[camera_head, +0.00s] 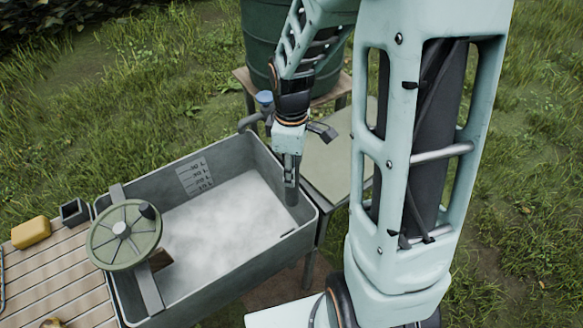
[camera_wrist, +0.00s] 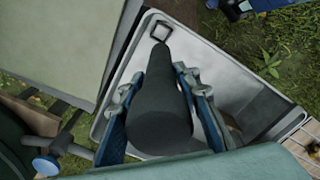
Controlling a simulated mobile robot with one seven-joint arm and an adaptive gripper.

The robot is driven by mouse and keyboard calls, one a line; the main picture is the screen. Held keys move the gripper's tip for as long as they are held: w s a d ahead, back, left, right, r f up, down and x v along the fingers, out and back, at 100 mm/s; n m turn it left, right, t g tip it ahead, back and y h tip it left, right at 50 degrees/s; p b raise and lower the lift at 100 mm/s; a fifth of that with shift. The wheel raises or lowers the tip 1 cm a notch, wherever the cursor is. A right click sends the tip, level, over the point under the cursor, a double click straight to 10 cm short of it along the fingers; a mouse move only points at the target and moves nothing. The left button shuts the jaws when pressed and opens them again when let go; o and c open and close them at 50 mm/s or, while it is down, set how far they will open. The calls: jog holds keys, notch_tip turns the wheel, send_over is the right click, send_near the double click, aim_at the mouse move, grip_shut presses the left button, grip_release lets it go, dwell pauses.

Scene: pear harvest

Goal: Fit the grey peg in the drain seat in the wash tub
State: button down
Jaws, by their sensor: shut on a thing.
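My gripper (camera_head: 291,172) is over the right back corner of the grey wash tub (camera_head: 228,285), pointing down. It is shut on the dark grey peg (camera_head: 292,196), which hangs down inside the tub near its right wall. In the wrist view, the peg (camera_wrist: 163,95) lies between the two blue-grey fingers (camera_wrist: 164,88), its narrow end pointing away from me. The drain seat (camera_wrist: 161,30), a small dark square frame, shows on the pale tub floor just beyond the peg's tip. The tip overlaps its near edge in the picture; I cannot tell whether they touch.
A green handwheel (camera_head: 125,235) sits on a bar across the tub's left part. A yellow block (camera_head: 31,232) and a small dark box (camera_head: 74,212) stand on the slatted table at left. A tap with a blue knob (camera_head: 264,97) and green barrel (camera_head: 250,45) are behind.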

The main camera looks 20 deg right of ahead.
notch_tip(320, 180, down, 22)
jog(key=b, duration=1.6)
jog(key=shift+f+b, duration=0.2)
jog(key=shift+b, duration=0.1)
jog(key=shift+f, duration=0.25)
dwell(0.9)
jog(key=shift+f+b, duration=0.7)
jog(key=shift+f, duration=0.25)
jog(key=shift+f+b, duration=0.65)
jog(key=shift+f, duration=0.35)
dwell(0.4)
jog(key=shift+f+b, duration=0.3)
jog(key=shift+b, duration=0.05)
jog(key=c, duration=0.9)
grip_release()
